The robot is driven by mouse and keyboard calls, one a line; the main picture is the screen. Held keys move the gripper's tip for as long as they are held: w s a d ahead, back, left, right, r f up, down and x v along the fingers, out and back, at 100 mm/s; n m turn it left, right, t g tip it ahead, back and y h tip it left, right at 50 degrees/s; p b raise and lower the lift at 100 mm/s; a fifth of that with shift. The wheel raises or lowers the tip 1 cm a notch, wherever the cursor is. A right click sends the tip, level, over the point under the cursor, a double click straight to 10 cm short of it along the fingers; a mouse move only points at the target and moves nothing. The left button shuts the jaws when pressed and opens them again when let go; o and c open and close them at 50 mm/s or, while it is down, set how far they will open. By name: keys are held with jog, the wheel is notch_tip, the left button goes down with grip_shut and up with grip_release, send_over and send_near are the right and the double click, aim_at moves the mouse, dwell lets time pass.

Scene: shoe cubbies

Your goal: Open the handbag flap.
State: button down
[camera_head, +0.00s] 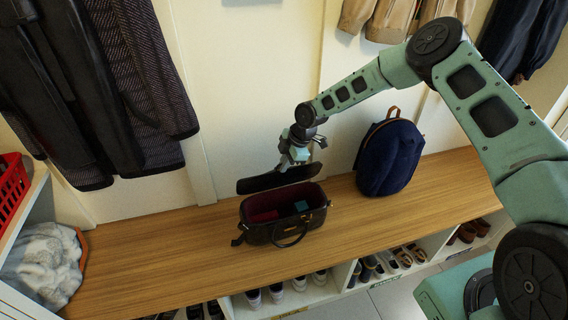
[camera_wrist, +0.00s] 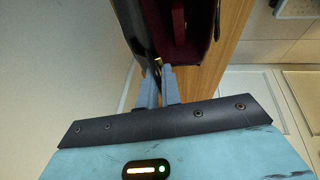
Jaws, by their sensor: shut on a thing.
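The black handbag (camera_head: 262,234) stands upright on the wooden bench, its top open and its dark red lining showing. Its black flap (camera_head: 262,183) is swung up and back behind the opening, toward the wall. My gripper (camera_head: 284,166) is above and behind the bag, at the flap's upper edge. In the wrist view, the fingers of my gripper (camera_wrist: 160,74) are close together on the edge of the flap (camera_wrist: 133,28); the exact contact is small and partly hidden. The bag's carry handle (camera_head: 293,239) hangs at its front.
A red item (camera_head: 264,216) and a teal item (camera_head: 301,206) lie inside the bag. A navy backpack (camera_head: 389,158) stands to the right on the bench (camera_head: 150,262). Dark coats (camera_head: 75,90) hang at left. Shoes fill the cubbies below.

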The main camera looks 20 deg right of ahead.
dwell(0.8)
jog(key=c, duration=1.6)
grip_release()
jog(key=shift+c, duration=0.2)
jog(key=shift+d+r, duration=0.1)
jog(key=p+v, duration=1.3)
jog(key=v, duration=0.6)
jog(key=shift+s+r+p, duration=0.35)
jog(key=shift+s+p, duration=0.05)
jog(key=shift+d, duration=0.1)
jog(key=b+v, duration=0.3)
jog(key=v, duration=1.4)
jog(key=shift+r, duration=0.15)
